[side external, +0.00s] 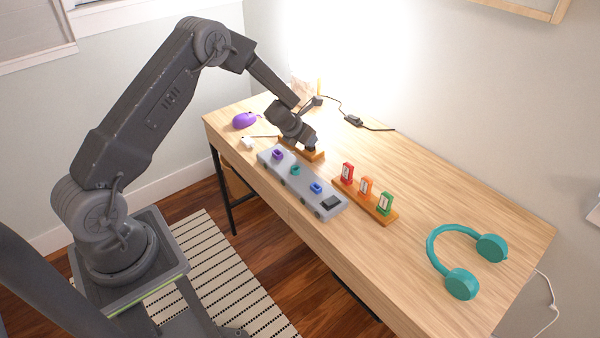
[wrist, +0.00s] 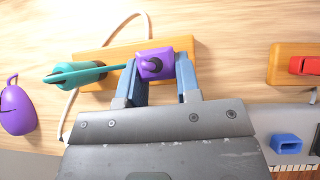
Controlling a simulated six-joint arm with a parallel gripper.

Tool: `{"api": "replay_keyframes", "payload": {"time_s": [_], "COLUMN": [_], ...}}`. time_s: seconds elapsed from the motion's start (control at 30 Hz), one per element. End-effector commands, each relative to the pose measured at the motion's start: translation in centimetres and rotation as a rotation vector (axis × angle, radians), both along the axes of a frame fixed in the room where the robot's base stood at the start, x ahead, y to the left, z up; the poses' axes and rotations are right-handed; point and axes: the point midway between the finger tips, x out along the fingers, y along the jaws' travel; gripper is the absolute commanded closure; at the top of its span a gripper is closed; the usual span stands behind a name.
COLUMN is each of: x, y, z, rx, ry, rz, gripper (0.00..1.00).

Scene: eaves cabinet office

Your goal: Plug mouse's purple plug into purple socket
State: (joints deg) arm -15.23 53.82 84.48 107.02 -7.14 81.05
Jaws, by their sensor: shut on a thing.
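The purple plug (wrist: 155,64) is held between the two blue fingers of my gripper (wrist: 160,76) in the wrist view. The plug overlaps the wooden rack; I cannot tell whether it is seated there or lifted. In the side view my gripper (side external: 310,147) is low over that rack, behind the grey socket strip (side external: 304,184), and hides the plug. The purple socket (side external: 278,154) is at the strip's left end, in front and left of my gripper. It is not visible in the wrist view. The purple mouse (side external: 244,120) lies at the desk's left; it also shows in the wrist view (wrist: 17,110).
A teal plug (wrist: 80,75) sits on the wooden rack (wrist: 115,54) beside my fingers. The strip also has teal (side external: 295,170) and blue (side external: 316,187) sockets. A second rack (side external: 372,209) holds red, orange and green pieces. Teal headphones (side external: 461,284) lie right. A pale cable runs beneath.

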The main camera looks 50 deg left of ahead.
Motion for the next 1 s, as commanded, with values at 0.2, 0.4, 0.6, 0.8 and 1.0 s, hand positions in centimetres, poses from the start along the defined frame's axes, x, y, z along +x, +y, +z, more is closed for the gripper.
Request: {"api": "replay_keyframes", "payload": {"time_s": [0.2, 0.4, 0.6, 0.8, 1.0], "x": [0.0, 0.0, 0.0, 0.0, 0.0], "y": [0.0, 0.0, -0.1, -0.1, 0.0], "z": [0.3, 0.8, 1.6, 2.3, 3.1], "rx": [0.0, 0.001, 0.0, 0.001, -0.001], "ry": [-0.001, -0.001, 0.0, -0.001, -0.001], "rz": [0.0, -0.001, -0.001, -0.001, -0.001], "gripper": [1.0, 1.0, 1.0, 1.0, 1.0]}}
